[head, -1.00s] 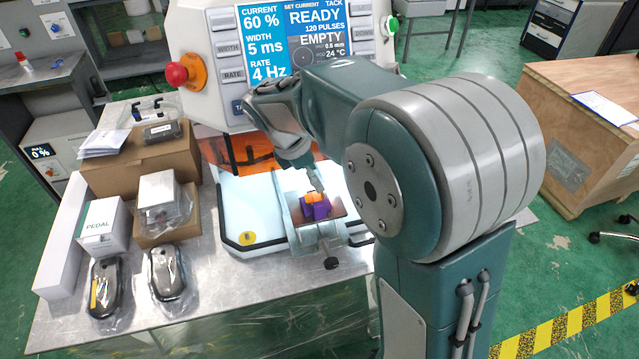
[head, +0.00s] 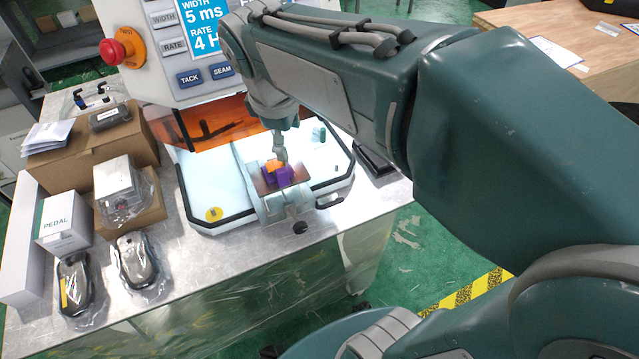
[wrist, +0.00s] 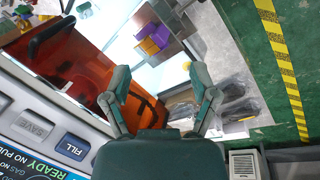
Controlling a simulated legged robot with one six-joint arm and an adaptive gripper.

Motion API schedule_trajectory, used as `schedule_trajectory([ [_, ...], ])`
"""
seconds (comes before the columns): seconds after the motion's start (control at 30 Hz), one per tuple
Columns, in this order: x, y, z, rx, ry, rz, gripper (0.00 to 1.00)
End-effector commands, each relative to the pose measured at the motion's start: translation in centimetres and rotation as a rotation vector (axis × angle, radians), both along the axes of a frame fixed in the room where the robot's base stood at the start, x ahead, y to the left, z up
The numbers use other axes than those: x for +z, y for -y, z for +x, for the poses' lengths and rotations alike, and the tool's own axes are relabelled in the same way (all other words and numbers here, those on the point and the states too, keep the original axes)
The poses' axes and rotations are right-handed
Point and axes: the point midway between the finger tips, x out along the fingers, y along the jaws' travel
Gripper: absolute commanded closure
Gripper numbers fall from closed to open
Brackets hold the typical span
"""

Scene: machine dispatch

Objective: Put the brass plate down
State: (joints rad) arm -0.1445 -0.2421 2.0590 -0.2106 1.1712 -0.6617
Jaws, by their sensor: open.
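A flat brownish metal plate (head: 261,186), which looks like the brass plate, lies in the grey fixture (head: 272,210) at the front of the machine's white bed. A purple block (head: 284,176) and an orange piece (head: 273,165) sit over its middle and hide part of it. In the wrist view the purple block (wrist: 149,46) and the orange-yellow piece (wrist: 160,36) show beyond the fingertips. My gripper (wrist: 158,82) is open with nothing between its fingers. In the head view my gripper (head: 281,152) appears just above the orange piece; any contact there is unclear.
The machine's front panel (head: 190,60) and orange shield (head: 215,125) stand close behind my gripper. Boxes (head: 92,150) and two bagged dark items (head: 136,260) fill the bench's left side. A small green cylinder (head: 319,134) stands on the bed's right.

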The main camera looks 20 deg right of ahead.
Motion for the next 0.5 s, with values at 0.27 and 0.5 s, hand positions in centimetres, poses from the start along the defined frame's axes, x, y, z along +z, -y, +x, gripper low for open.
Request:
schedule_trajectory([
  [0.27,-1.2,1.1,-7.5,-0.498,0.243,0.268,0.24],
  [0.5,-2.8,1.2,-10.6,-0.766,0.352,0.432,0.24],
])
